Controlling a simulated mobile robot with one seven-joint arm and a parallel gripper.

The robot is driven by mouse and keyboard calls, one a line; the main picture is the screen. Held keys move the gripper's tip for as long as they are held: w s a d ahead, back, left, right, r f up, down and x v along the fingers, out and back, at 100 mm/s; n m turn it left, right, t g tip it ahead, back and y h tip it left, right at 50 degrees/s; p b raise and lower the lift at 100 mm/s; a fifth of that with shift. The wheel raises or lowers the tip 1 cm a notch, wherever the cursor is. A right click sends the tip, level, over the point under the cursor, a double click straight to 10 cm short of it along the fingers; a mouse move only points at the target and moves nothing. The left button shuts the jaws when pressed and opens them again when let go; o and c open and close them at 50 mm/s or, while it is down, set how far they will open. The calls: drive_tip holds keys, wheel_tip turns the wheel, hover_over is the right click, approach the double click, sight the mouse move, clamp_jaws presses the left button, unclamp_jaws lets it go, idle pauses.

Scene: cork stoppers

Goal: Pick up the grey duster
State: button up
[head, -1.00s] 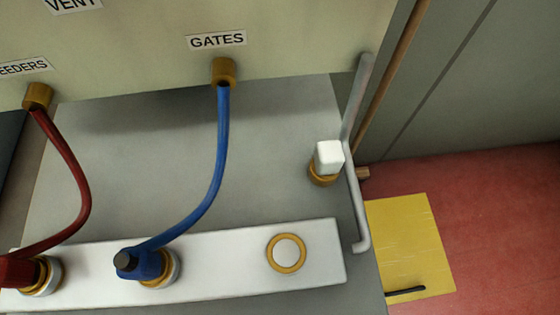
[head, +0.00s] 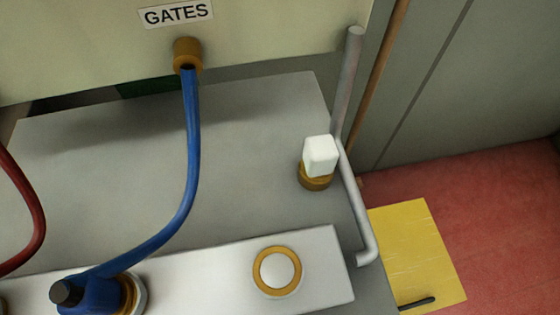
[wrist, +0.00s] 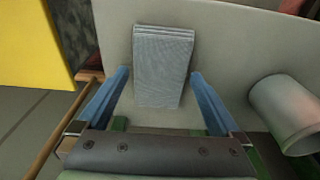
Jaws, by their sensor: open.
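The grey duster (wrist: 165,50) shows in the wrist view as a folded-looking grey block with fine ribbed texture. It lies against a pale flat surface (wrist: 225,40). My gripper (wrist: 160,74) is open, with one blue finger on each side of the duster's lower part. Gaps show between the fingers and the duster, and I cannot tell how far off it is in depth. I do not make out the duster or my gripper in the head view.
A pale cylinder (wrist: 287,110) stands right of my gripper. A wooden rod (wrist: 62,130) and a yellow panel (wrist: 30,45) are at left. The head view shows a grey bent bar (head: 348,150), a white block (head: 320,156), a blue hose (head: 190,150) and a yellow floor patch (head: 415,240).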

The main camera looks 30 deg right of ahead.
drive_tip(key=c, duration=1.1)
wheel_tip(320, 180, up, 10)
drive_tip(key=p, duration=0.4)
